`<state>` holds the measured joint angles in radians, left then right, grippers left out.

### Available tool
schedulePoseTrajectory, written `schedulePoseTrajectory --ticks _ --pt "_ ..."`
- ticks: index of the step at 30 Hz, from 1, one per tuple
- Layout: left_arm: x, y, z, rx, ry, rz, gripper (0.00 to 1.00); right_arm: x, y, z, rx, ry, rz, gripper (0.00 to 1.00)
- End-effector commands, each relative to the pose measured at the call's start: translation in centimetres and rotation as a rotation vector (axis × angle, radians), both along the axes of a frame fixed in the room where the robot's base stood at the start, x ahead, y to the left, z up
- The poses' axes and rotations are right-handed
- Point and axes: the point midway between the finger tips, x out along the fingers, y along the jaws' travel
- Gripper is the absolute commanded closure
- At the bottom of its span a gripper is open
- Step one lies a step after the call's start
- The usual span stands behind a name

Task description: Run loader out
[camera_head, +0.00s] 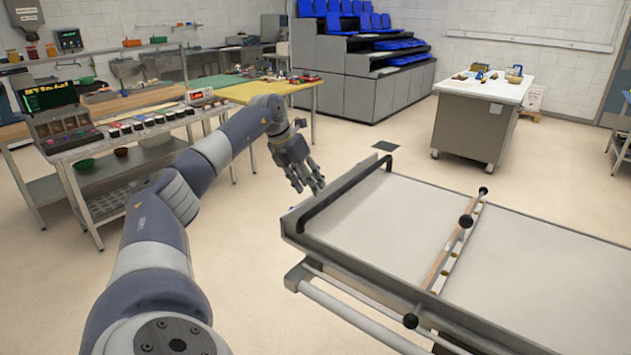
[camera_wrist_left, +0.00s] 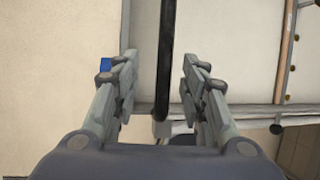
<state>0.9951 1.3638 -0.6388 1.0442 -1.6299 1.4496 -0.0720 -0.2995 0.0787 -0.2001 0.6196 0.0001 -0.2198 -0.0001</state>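The loader (camera_head: 390,220) is a long pale flat bed with a metal frame, running from the centre to the lower right in the head view. A black bar handle (camera_head: 343,196) spans its near-left end. My left gripper (camera_head: 311,184) is above that end, fingers pointing down toward the handle. In the left wrist view the gripper (camera_wrist_left: 158,75) is open, and the black handle (camera_wrist_left: 165,50) runs through the gap between its fingers, with space on both sides. Whether the bar lies between the fingertips or below them I cannot tell. My right gripper is not in view.
A crossbar with black knobs (camera_head: 461,232) lies across the loader's bed. A metal table (camera_head: 482,110) stands behind it. A shelf table with jars (camera_head: 110,140) is at the left. The floor left of the loader is clear.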

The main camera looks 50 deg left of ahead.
Motion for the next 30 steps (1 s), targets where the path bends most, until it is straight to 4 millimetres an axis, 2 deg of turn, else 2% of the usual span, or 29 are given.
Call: schedulePoseTrajectory --ticks 3,9,30 --pt "-1.0 0.2 2.2 0.001 -0.003 0.001 0.60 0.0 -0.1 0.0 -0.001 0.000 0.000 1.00" --pt "-2.0 0.4 4.3 -0.001 -0.001 0.001 0.60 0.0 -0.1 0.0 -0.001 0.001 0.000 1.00" --pt "-2.3 0.5 4.7 0.000 0.000 0.001 0.60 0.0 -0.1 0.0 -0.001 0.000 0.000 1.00"
